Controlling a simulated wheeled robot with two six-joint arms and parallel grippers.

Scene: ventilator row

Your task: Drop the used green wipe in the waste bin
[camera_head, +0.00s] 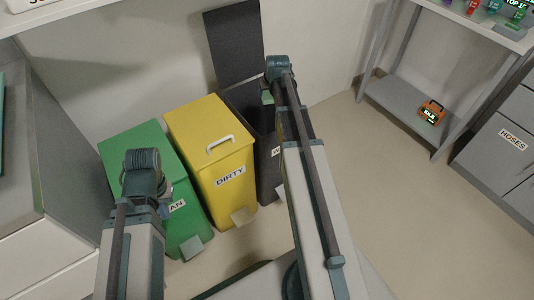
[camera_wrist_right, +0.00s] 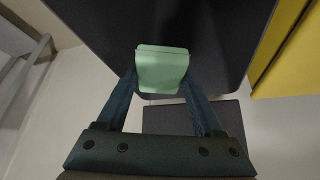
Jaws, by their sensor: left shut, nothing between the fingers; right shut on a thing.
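The green wipe (camera_head: 267,97) is held by my right gripper (camera_head: 268,92) at the dark waste bin (camera_head: 268,135). The wipe also shows between the fingertips in the right wrist view (camera_wrist_right: 162,70), against a dark surface of the bin. The bin's dark lid (camera_head: 233,45) stands open against the wall. My right arm hides part of the bin's opening and its label, so I cannot tell how deep the wipe is relative to the rim. My left gripper (camera_head: 163,190) is shut and empty, in front of the green bin, its fingers mostly hidden by its wrist.
A closed yellow bin (camera_head: 207,150) labelled DIRTY stands directly left of the waste bin. A closed green bin (camera_head: 138,145) stands further left. A metal shelf stand (camera_head: 400,100) holds an orange device (camera_head: 431,112) at right. Floor between is free.

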